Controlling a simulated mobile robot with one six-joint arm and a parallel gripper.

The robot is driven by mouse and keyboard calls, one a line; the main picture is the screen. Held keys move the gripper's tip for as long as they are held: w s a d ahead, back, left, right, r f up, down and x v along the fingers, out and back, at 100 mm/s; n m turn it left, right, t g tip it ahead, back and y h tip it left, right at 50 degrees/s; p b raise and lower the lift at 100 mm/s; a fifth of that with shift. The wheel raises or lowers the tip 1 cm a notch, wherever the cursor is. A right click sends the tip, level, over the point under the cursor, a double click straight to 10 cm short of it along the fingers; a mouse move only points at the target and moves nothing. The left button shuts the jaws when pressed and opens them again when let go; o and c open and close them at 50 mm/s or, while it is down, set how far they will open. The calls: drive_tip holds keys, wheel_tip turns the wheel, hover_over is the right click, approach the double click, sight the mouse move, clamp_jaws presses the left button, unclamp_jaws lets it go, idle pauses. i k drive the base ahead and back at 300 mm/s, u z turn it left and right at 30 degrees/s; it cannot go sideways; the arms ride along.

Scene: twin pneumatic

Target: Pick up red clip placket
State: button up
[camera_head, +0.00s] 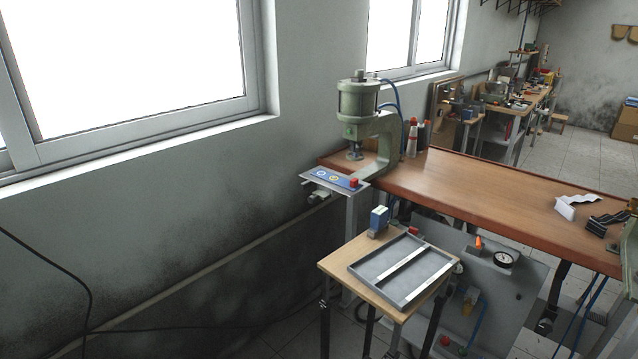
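I cannot make out a red clip placket for certain. A white folded strip-like piece (567,207) and a black one (608,222) lie on the right part of the brown workbench (480,188). A small red thing (413,231) shows just behind the grey two-part tray (372,268); it is too small to identify. The tray looks empty and lies on a small wooden side table (335,263). My gripper is not in view.
A green pneumatic press (378,138) stands at the bench's left end, with a panel (333,179) carrying a red button in front. Bottles (412,138) stand beside it. A blue-and-white box (379,218) stands behind the tray. The bench's middle is clear.

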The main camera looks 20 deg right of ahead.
sight(352, 185)
drive_tip(key=u, duration=0.45)
drive_tip(key=i, duration=0.5)
drive_tip(key=u, duration=1)
drive_tip(key=i, duration=0.95)
